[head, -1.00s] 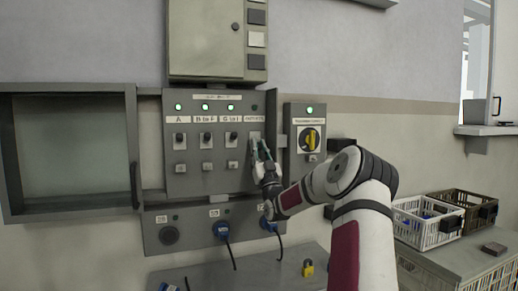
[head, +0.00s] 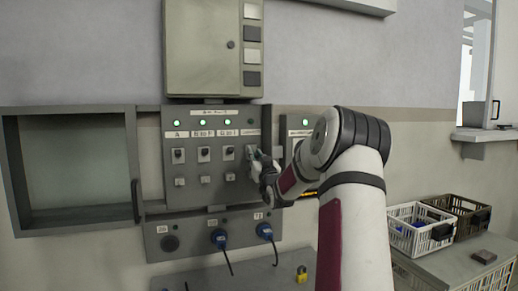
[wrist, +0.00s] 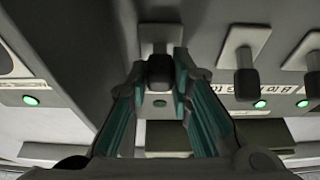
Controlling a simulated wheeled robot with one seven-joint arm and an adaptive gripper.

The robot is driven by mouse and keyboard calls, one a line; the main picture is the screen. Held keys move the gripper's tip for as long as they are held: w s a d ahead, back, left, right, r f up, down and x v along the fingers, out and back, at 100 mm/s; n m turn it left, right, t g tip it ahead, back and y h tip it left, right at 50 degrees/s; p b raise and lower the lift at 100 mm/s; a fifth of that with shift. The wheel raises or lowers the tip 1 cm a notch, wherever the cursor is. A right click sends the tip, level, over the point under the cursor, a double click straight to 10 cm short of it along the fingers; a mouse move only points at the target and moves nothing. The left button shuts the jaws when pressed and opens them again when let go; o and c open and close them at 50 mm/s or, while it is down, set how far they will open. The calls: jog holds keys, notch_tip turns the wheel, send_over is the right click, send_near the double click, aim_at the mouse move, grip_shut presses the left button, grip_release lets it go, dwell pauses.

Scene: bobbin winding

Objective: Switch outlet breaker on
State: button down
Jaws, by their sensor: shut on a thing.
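The grey breaker panel (head: 220,112) is on the wall, with a row of switches under green lamps. My gripper (head: 255,154) is at the rightmost switch, under the small outlets label. In the wrist view, my gripper (wrist: 161,85) has its teal-padded fingers on both sides of the dark knob of the outlet breaker (wrist: 160,70) and is shut on it. A small round lamp (wrist: 160,103) in line with this switch looks dark. The neighbouring switches (wrist: 245,60) show beside it, with lit green lamps. The wrist view looks upside down. The exact lever angle is hard to tell.
Right of the panel, a switch box (head: 304,122) with a green lamp is mostly hidden by my arm. A socket strip with blue plugs (head: 219,238) hangs below. An open grey cabinet (head: 68,226) is at left. Crates (head: 410,240) stand on a bench at right.

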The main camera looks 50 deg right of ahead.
notch_tip(320, 180, up, 2)
jog(key=g+y+p, duration=0.2)
jog(key=g+p, duration=0.1)
jog(key=p, duration=0.3)
jog(key=shift+s+r, duration=0.1)
jog(key=g+p, duration=0.1)
jog(key=p, duration=0.1)
jog(key=y+p, duration=0.1)
jog(key=p, duration=0.1)
jog(key=shift+w+d+r+g, duration=0.2)
jog(key=shift+r+g, duration=0.1)
jog(key=shift+g, duration=0.1)
jog(key=shift+g+y+p, duration=0.3)
jog(key=shift+g+p, duration=0.1)
jog(key=shift+p, duration=0.25)
jog(key=shift+w, duration=0.15)
jog(key=c, duration=1.7)
grip_release()
jog(key=shift+f, duration=0.1)
